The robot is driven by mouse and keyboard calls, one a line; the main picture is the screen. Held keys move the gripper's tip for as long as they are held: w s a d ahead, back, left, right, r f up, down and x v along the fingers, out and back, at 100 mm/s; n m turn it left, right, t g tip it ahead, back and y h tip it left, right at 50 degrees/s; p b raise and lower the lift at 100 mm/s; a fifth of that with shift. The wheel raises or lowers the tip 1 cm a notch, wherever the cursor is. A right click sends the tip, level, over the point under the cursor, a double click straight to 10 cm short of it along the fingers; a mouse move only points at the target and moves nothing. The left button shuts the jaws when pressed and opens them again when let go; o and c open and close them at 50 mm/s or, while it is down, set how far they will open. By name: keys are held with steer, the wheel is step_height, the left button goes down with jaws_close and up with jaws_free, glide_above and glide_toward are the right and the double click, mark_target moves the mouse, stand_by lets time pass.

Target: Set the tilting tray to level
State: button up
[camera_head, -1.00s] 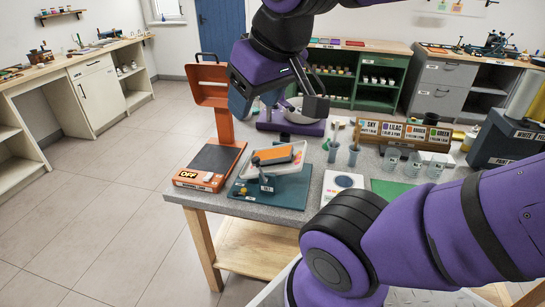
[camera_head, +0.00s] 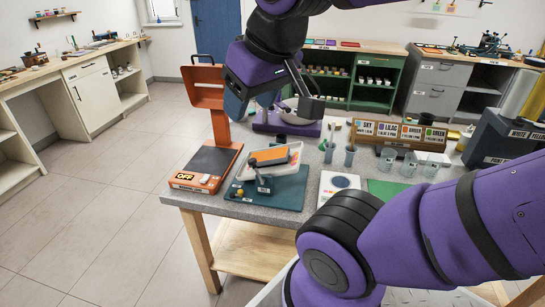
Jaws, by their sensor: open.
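The tilting tray (camera_head: 283,167) is a pale shallow tray on a teal base (camera_head: 293,192), near the table's left front corner. It looks tilted, with its right side higher. An orange block (camera_head: 268,154) lies on it. A small dark labelled part (camera_head: 264,185) stands at its front, and a yellow knob (camera_head: 238,192) sits at the base's left. My gripper (camera_head: 308,103) hangs above and behind the tray, apart from it. It is open and I see nothing between its fingers.
An orange machine marked OFF (camera_head: 205,165) stands left of the tray with a tall upright. Blue cups (camera_head: 350,156), clear cups (camera_head: 410,168) and a white card with a blue disc (camera_head: 340,182) are to the right. A purple stand (camera_head: 270,122) is behind.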

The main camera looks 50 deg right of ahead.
stand_by(0.4)
steer(key=m+g, duration=0.5)
steer(key=m, duration=2.5)
glide_above(252, 159)
step_height(252, 159, down, 21)
step_height(252, 159, down, 10)
steer(key=shift+s+a+f, duration=0.1)
